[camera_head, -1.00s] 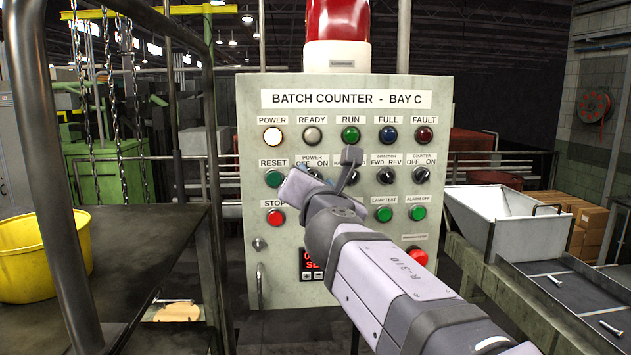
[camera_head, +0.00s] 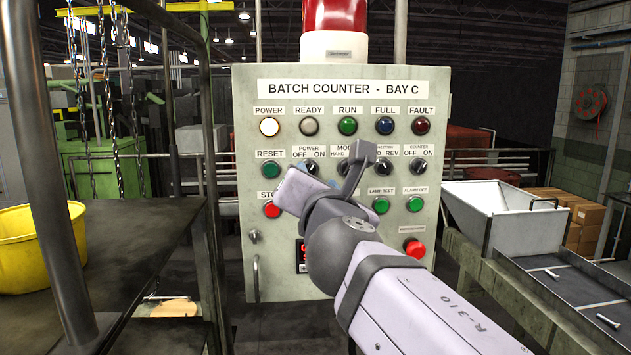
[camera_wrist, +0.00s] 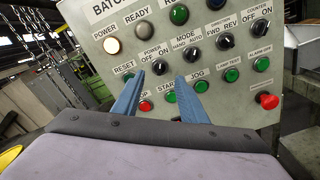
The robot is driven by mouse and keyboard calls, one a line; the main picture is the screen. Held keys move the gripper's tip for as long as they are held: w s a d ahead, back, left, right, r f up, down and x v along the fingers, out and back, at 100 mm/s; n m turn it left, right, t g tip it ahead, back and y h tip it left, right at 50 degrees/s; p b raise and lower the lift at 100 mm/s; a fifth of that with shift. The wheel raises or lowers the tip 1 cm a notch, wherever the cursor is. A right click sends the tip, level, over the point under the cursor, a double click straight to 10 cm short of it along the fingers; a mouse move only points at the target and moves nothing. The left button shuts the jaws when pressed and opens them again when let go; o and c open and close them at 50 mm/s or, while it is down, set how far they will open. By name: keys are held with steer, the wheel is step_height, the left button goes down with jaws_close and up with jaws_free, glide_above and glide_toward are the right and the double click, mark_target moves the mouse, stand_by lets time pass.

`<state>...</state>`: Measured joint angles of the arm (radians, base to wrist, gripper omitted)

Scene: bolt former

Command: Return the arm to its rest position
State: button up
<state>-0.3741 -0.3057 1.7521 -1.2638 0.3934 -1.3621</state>
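My gripper (camera_wrist: 160,76) shows in the wrist view as two blue fingers with a clear gap between them and nothing held. The fingers point toward the control panel (camera_wrist: 232,95). In the head view my arm reaches in from the lower right in front of the panel (camera_head: 420,80). My wrist hides most of the fingers there and covers part of the middle and lower rows of controls. I cannot tell the exact distance from the fingertips to the panel.
The POWER lamp (camera_head: 269,127) is lit white. A yellow bucket (camera_head: 38,250) stands on a dark table (camera_head: 140,245) at left, beside upright metal posts. A white hopper (camera_head: 505,220) and a tray (camera_head: 560,290) with bolts are at right. A red stop button (camera_head: 414,248) sits near my arm.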

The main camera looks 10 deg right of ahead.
stand_by(0.3)
steer(key=s+f+m+g, duration=0.35)
steer(key=f+m, duration=0.65)
steer(key=f, duration=0.4)
steer(key=s+f+m+g, duration=0.2)
steer(key=f+m+g, duration=0.3)
steer(key=f+m, duration=0.7)
steer(key=s+d+f+m+g, duration=0.4)
steer(key=s+f, duration=0.6)
steer(key=f, duration=0.3)
steer(key=s+d+f+m+g, duration=0.3)
steer(key=s+d+f+g, duration=0.2)
steer(key=s+f, duration=0.5)
step_height(320, 180, down, 3)
steer(key=shift+f+m, duration=0.15)
steer(key=shift+m, duration=0.25)
steer(key=shift+a+g, duration=0.1)
steer(key=shift+g, duration=0.15)
